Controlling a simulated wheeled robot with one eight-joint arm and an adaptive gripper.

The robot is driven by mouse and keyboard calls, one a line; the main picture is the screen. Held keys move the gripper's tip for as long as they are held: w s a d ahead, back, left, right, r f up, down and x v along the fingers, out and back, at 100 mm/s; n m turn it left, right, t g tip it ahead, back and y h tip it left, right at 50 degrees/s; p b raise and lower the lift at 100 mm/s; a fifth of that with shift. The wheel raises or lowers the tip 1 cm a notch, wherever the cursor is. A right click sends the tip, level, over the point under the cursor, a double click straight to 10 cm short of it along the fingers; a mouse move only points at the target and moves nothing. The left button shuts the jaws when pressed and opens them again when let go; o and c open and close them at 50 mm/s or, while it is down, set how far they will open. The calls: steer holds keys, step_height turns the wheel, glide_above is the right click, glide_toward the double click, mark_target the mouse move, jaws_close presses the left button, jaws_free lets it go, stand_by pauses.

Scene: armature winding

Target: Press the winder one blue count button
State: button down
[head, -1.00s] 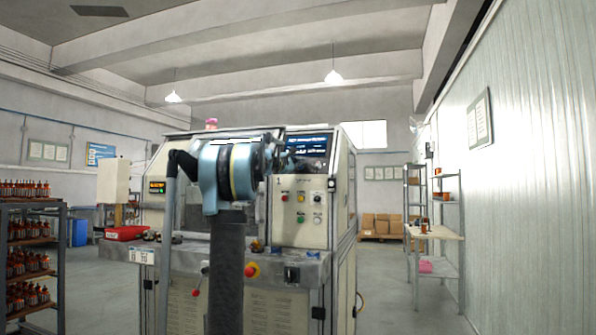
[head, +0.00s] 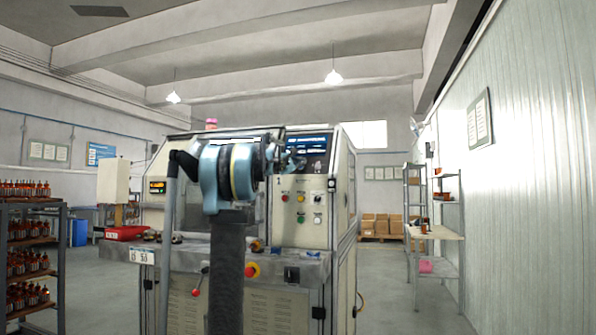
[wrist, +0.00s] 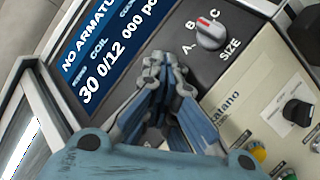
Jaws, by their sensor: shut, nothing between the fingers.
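The winder one machine (head: 262,225) stands ahead, with a light control panel on its right front. My gripper (wrist: 165,75) is shut and empty, in front of the panel's upper part. It also shows in the head view (head: 296,160), at the lower left of the display. In the wrist view, the blue display (wrist: 105,60) reads NO ARMATURE, COIL, 30 and 0/12. The fingers overlap the dark strip between the display and the size knob (wrist: 209,33). I cannot make out a blue count button in either view; the fingers and arm hide part of the panel.
A black knob (wrist: 298,112) and a yellow button (wrist: 259,153) sit lower on the panel. Red, yellow and green buttons (head: 300,217) show below my gripper in the head view. A red emergency knob (head: 252,270) is on the bench front. Open floor lies right of the machine.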

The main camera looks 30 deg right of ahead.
steer(key=shift+s+a+r, duration=0.15)
steer(key=s+a+r, duration=0.3)
steer(key=shift+a+r, duration=0.2)
steer(key=shift+a, duration=0.1)
stand_by(0.7)
stand_by(0.3)
steer(key=s+a+f+m+g+y, duration=0.1)
steer(key=s+a+f+m+y, duration=0.2)
steer(key=s+a+f, duration=1)
steer(key=s+a+f+m+g+y, duration=0.2)
steer(key=s+a+f+y, duration=0.7)
steer(key=a+f, duration=1.1)
steer(key=s+a+f+m+g+y, duration=0.2)
steer(key=s+a+f, duration=1.5)
steer(key=f, duration=1.7)
steer(key=m+y, duration=0.2)
steer(key=y, duration=0.2)
steer(key=shift+s+a+f, duration=0.25)
steer(key=shift+s+f, duration=0.05)
steer(key=shift+f, duration=0.1)
